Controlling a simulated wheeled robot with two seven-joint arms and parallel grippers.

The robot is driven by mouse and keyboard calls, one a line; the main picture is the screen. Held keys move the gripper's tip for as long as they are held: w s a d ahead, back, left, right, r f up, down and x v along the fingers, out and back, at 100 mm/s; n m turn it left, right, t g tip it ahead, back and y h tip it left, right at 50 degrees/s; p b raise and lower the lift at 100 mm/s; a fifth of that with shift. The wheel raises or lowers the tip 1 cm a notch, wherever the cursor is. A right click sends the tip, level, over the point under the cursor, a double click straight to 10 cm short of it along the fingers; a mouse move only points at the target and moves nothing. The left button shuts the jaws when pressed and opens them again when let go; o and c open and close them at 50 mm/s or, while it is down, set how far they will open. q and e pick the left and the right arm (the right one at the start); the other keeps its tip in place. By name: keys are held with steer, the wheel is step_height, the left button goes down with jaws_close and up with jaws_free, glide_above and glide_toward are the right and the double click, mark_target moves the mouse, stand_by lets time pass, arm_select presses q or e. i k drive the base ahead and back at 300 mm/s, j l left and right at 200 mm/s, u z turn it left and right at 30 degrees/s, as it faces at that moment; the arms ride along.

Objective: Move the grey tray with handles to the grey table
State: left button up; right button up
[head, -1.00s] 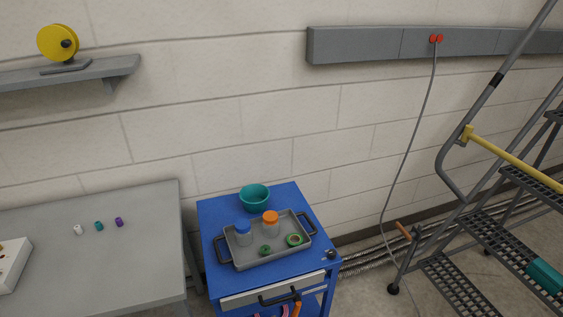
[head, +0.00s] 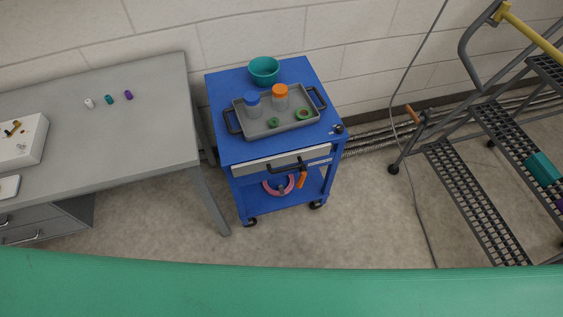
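The grey tray with handles (head: 290,126) sits on the top of a blue cart (head: 228,150). It has a dark handle at its left end and another at its right end. Neither of my grippers is in view.
A teal bowl (head: 264,70) stands behind the tray. Small coloured vials (head: 109,99) and a white box (head: 22,141) are on the table; its front right is bare. A stepladder (head: 470,190) stands right. A green surface (head: 280,290) crosses the bottom.

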mark_target(126, 136)
steer(key=l+u, duration=0.35)
steer(key=l, duration=0.3)
steer(key=l+u, duration=0.4)
steer(key=l, duration=0.3)
